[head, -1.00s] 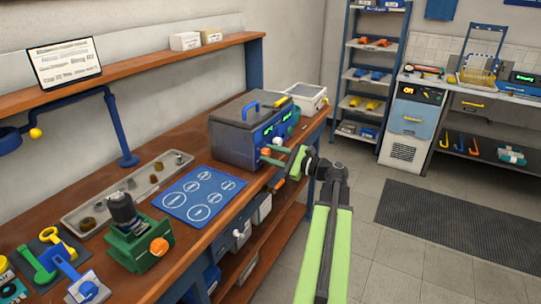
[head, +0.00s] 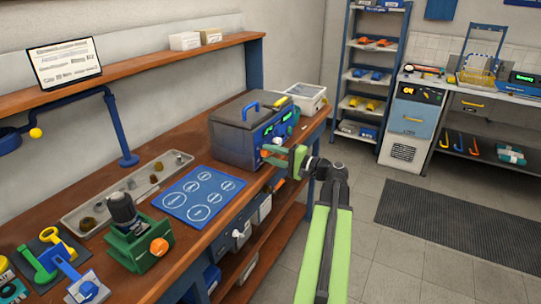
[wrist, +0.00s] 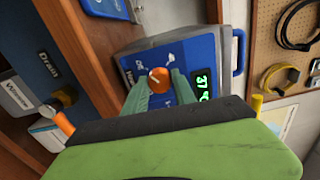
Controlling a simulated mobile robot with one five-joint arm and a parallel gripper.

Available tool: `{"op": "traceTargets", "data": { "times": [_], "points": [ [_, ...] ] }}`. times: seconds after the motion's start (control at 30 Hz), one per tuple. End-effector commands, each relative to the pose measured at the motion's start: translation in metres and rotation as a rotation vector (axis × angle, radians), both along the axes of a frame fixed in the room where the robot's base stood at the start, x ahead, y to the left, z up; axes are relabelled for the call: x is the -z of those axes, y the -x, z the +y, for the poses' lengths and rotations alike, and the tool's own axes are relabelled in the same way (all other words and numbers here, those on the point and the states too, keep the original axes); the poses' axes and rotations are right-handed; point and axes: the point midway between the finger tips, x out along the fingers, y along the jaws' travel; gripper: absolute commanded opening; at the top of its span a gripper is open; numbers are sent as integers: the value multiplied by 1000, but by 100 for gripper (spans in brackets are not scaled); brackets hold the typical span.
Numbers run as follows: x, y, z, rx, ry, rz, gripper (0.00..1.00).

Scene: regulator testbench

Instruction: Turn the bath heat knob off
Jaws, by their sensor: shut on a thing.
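The bath (head: 240,125) is a dark grey box with a blue handle on its lid and a blue front panel, standing on the wooden bench. In the wrist view its panel (wrist: 195,55) shows a green display (wrist: 198,88) reading about 37. The orange heat knob (wrist: 160,76) has a white pointer mark and sits beside the display, with printed labels around it. My gripper (wrist: 160,84) has its green fingers on either side of the knob, shut on it.
A blue mat with white circles (head: 200,194) lies left of the bath. A green device with an orange knob (head: 137,240) stands nearer. A light box (head: 307,98) is behind the bath.

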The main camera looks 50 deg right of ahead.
Motion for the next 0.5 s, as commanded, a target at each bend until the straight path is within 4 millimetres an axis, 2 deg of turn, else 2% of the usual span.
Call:
{"op": "traceTargets", "data": {
  "times": [0.2, 0.5],
  "points": [
    [1, 0, 1, -2, 132, -30, 0],
    [1, 0, 1, -2, 225, -53, 0]
  ]
}}
